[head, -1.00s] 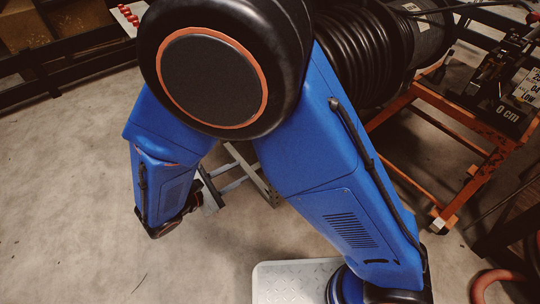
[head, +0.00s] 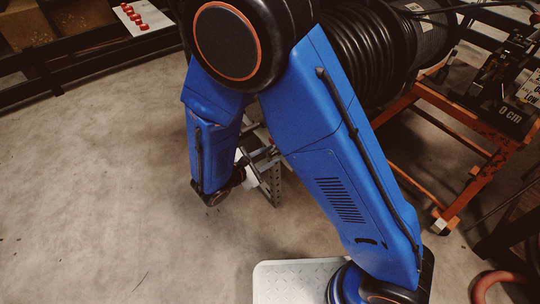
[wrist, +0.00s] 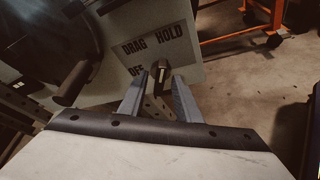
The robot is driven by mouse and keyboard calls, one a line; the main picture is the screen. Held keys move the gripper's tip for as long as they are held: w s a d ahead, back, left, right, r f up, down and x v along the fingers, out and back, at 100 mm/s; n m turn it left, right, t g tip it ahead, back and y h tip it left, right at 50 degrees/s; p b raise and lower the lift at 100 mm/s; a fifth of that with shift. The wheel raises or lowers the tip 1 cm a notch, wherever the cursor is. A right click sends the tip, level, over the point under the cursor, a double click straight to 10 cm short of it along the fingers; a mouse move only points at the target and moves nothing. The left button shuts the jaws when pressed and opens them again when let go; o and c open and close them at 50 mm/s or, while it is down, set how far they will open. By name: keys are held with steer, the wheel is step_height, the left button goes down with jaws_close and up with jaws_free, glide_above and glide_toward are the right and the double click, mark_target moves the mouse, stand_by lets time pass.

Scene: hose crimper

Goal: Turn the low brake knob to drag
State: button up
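In the wrist view, the brake knob (wrist: 160,73) is a small dark knob with a pale mark on a pale panel (wrist: 190,62). The panel reads DRAG to its upper left, HOLD above it and OFF to its left. The mark's exact setting is too small to tell. My gripper (wrist: 158,80) is open, its two grey fingers apart with the knob between them in the picture. I cannot tell whether they touch it. In the head view, my arm hides the knob and panel.
A dark round part with a handle (wrist: 73,83) sits left of the panel. An orange-framed cart (head: 470,200) stands at right in the head view. Red pieces on a pale strip (head: 135,17) lie at the upper left. Bare floor (head: 100,190) is open at left.

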steer(key=shift+w+d+f, duration=0.1)
steer(key=shift+w+d, duration=0.05)
steer(key=shift+d, duration=0.05)
steer(key=c, duration=0.7)
steer(key=n+g, duration=0.1)
steer(key=n, duration=0.1)
steer(key=n+g+h, duration=0.1)
steer(key=n+g, duration=0.1)
steer(key=shift+w+a, duration=0.2)
steer(key=n+g+h, duration=0.1)
steer(key=n, duration=0.1)
steer(key=n+h, duration=0.1)
steer(key=shift+w+n+g, duration=0.1)
steer(key=shift+n+g, duration=0.3)
stand_by(0.4)
